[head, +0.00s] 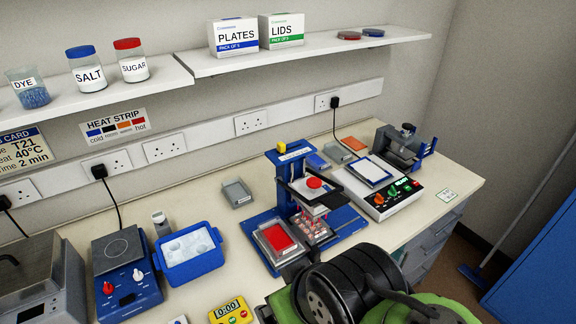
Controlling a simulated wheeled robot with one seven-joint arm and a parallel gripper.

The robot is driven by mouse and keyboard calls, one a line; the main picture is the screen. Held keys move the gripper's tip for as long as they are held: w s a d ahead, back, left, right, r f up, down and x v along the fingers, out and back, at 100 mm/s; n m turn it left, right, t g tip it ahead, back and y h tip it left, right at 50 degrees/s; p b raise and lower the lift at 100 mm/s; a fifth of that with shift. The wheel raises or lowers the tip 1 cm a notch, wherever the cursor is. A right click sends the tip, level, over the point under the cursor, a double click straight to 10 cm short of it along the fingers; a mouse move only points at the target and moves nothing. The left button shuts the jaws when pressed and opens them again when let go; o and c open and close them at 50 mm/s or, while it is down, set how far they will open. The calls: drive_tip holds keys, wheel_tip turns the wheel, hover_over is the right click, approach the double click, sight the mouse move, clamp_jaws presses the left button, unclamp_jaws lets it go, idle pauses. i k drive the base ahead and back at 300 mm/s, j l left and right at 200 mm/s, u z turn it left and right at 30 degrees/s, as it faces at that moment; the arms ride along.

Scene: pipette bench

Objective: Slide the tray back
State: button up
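The blue pipetting stand (283,172) is near the middle of the bench. A blue sliding tray (254,230) extends to the front left of its base. On it sits a grey-rimmed plate with a red fill (278,238). A second plate with reddish wells (312,229) is beneath the stand's pink-tipped pipette head. A red round knob or lid (314,183) tops the head. My dark arm comes in from the bottom right, and its end is close to the tray's front edge. My gripper's fingers are hidden behind the arm, so their opening and any contact are unclear.
Left of the stand are a blue ice tub (190,262), a blue hotplate (125,268) and a yellow timer (231,311). A small grey tray (237,192) lies behind. A white control box (386,190) stands to the right. Bare bench lies between the tub and stand.

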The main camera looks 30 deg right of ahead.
sight(313, 253)
drive_tip(key=z, duration=0.85)
